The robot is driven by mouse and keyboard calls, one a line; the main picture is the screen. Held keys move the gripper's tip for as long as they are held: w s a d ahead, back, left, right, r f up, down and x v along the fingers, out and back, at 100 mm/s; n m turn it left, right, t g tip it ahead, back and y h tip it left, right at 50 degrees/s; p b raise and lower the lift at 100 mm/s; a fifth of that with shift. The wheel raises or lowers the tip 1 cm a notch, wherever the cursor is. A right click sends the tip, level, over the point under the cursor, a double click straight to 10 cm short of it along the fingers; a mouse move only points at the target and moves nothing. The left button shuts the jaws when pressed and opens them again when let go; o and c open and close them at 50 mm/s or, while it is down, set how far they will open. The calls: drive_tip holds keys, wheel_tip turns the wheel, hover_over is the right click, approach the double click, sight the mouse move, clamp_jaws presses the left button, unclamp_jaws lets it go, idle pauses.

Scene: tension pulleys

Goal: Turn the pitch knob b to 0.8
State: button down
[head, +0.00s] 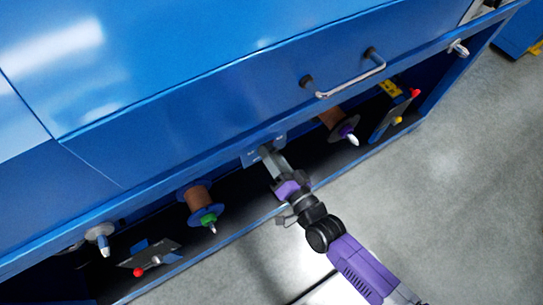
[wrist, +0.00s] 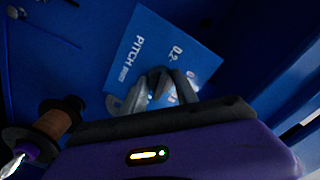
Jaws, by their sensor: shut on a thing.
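A blue panel (wrist: 125,62) lettered PITCH, with a white 0.2 mark and other marks partly covered, faces the wrist camera. It also shows in the head view as a small plate (head: 248,159) under the cabinet's overhang. My gripper (wrist: 165,84) reaches up to this panel, its grey fingers close together over the dial. In the head view my gripper (head: 267,152) meets the plate. The fingers are shut on the pitch knob, which they almost wholly hide. I cannot read the knob's pointer or its present setting.
A copper spool with a green hub (head: 201,200) is left of my arm, and another with a purple hub (head: 337,121) is right. Red-tipped levers (head: 138,272) (head: 415,93) flank them. A metal handle (head: 350,79) sticks out above. The grey floor (head: 450,190) is clear.

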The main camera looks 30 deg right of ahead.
drive_tip(key=shift+m+b, duration=0.45)
drive_tip(key=shift+m, duration=0.75)
drive_tip(key=c, duration=0.9)
unclamp_jaws()
drive_tip(key=shift+c, duration=0.2)
drive_tip(key=s, duration=0.8)
